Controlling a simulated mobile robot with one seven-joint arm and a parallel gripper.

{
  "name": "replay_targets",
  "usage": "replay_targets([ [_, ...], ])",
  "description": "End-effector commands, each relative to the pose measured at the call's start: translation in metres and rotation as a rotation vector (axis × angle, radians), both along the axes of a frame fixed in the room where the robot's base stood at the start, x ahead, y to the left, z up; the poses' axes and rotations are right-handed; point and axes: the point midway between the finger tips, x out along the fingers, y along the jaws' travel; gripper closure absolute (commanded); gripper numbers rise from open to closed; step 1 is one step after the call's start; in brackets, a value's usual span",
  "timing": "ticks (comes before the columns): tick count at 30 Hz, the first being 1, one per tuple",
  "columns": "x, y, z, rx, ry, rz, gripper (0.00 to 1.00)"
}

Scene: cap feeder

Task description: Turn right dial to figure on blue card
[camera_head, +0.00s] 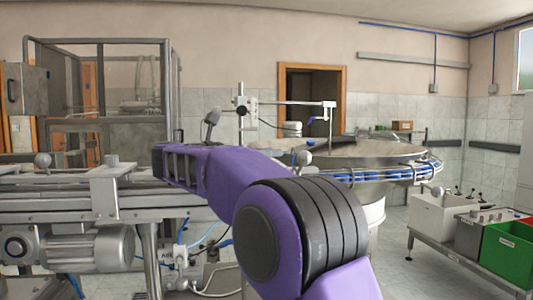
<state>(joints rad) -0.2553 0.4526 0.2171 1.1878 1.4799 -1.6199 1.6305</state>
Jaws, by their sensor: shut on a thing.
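My purple arm (225,178) reaches across the middle of the view, with its black ringed joint (300,230) close to the camera. My gripper does not show; I cannot see its jaws or anything in them. I cannot make out the right dial, its figures or the blue card in this view. Part of the machinery is hidden behind my arm.
A conveyor frame (60,196) with a motor (90,247) stands at left. A round feeder bowl (365,152) stands behind my arm. At right, a low bench holds a white box (437,216) and a green bin (508,252). Floor shows between feeder and bench.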

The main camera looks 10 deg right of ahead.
Motion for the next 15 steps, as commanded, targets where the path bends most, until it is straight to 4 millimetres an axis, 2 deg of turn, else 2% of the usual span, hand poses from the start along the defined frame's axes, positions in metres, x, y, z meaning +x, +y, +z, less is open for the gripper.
replay_targets([
  [2, -0.0001, -0.001, 0.0012, -0.002, -0.002, -0.001, 1.0],
  [3, -0.0001, -0.0011, 0.0012, -0.002, -0.002, -0.001, 0.57],
  [7, 0.0, -0.0009, 0.001, -0.001, -0.002, -0.001, 0.34],
  [15, -0.0001, -0.0002, 0.0005, -0.001, -0.001, 0.0, 0.34],
])
